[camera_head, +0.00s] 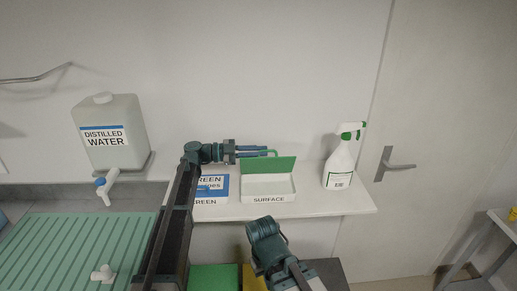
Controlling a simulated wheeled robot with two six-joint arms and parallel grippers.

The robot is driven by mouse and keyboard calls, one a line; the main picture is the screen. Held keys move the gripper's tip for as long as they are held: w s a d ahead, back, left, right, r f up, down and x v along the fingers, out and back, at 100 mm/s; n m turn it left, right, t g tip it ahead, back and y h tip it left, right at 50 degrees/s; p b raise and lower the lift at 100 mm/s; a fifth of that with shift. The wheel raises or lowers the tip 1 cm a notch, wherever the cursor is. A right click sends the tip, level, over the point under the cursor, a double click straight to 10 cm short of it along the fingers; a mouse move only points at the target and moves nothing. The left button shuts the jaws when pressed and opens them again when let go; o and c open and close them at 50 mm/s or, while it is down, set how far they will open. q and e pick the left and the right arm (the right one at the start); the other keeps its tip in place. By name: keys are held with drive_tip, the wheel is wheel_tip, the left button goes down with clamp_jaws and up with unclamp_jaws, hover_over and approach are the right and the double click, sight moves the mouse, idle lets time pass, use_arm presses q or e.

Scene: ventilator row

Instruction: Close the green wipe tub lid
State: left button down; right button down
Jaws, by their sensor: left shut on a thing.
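The green wipe tub (284,198) is a white box labelled SURFACE on the shelf. Its green lid (270,166) stands raised at the back, and the open white inside shows. A thin green loop (272,151) shows at the lid's top edge. My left gripper (266,153) reaches in from the left at that edge, with its blue-grey fingers shut on the green loop. My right gripper (265,230) is low in front of the shelf, below the tub and apart from it. Its fingertips cannot be made out.
A blue-lidded tub (217,184) stands left of the green one, partly hidden by my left arm. A spray bottle (341,165) stands to the right. A distilled water container (110,130) and a ribbed green drainer (70,250) are at left. The shelf's right end (355,202) is clear.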

use_arm(q)
drive_tip(key=shift+s+f, duration=0.15)
drive_tip(key=shift+s, duration=0.55)
drive_tip(key=c, duration=1.2)
unclamp_jaws()
drive_tip(key=shift+a, duration=0.15)
drive_tip(key=a, duration=1.3)
drive_tip(key=shift+a, duration=0.3)
